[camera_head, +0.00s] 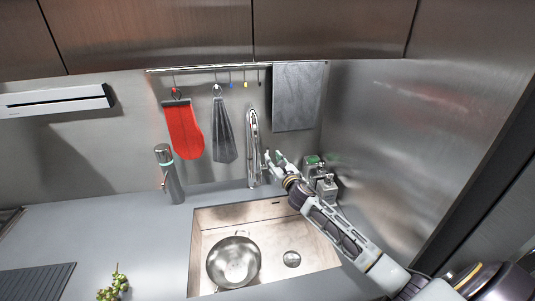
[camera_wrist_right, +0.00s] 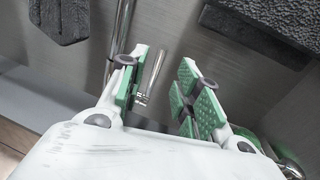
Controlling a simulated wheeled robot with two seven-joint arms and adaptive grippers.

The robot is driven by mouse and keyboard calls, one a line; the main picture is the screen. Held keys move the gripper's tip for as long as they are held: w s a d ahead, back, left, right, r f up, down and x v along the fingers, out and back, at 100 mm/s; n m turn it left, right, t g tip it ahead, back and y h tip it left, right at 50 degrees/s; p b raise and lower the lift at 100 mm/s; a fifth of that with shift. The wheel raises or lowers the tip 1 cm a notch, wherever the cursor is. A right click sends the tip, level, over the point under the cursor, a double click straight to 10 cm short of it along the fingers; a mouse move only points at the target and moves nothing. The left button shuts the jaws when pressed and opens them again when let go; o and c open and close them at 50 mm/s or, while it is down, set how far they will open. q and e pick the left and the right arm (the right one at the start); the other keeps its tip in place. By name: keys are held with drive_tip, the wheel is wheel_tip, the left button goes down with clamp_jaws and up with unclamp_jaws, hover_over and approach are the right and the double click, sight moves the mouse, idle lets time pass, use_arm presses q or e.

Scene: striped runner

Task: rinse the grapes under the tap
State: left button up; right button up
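The green grapes (camera_head: 114,287) lie on the counter left of the sink, at the picture's bottom edge. The chrome tap (camera_head: 253,150) stands behind the sink; I see no water running from it. My right gripper (camera_head: 274,159) is beside the tap, on its right. In the right wrist view the right gripper (camera_wrist_right: 165,68) is open, its green-padded fingers apart. A slim chrome lever (camera_wrist_right: 152,72) shows between the fingers, not clamped; the tap's tube (camera_wrist_right: 121,35) is left of them. My left gripper is out of view.
The sink (camera_head: 197,240) holds a round metal bowl (camera_head: 234,262) left of the drain (camera_head: 291,259). A bottle (camera_head: 169,172) stands left of the tap. Small containers (camera_head: 325,182) stand close to my right gripper. A red mitt (camera_head: 184,130) and dark cloths hang behind. The counter left is mostly clear.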

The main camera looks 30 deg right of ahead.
sight(267, 152)
drive_tip(key=shift+w+d+b, duration=0.2)
drive_tip(key=shift+w+b, duration=0.65)
drive_tip(key=shift+w, duration=2.55)
clamp_jaws()
